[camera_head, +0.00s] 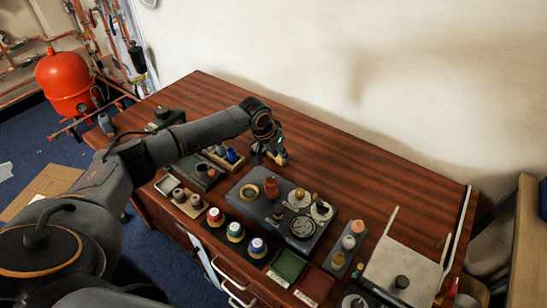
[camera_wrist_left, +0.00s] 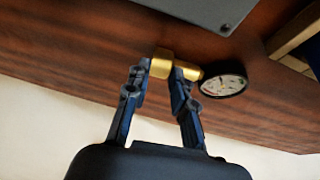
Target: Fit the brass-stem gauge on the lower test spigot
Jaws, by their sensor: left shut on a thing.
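My left gripper (camera_head: 273,149) is above the wooden table, behind the dark grey plate. In the left wrist view its fingers (camera_wrist_left: 160,72) are shut on the brass stem (camera_wrist_left: 161,62) of a gauge. The gauge's round white dial (camera_wrist_left: 222,84) has a black rim and sticks out to the right of the fingers. In the head view the gauge is small and partly hidden by the gripper. I cannot tell which fitting is the lower test spigot. My right gripper is not in view.
Several capped pots (camera_head: 236,232) line the plate's left front. A green tray (camera_head: 288,265) and a red tray (camera_head: 314,284) lie in front. The table's back right (camera_head: 370,170) is clear.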

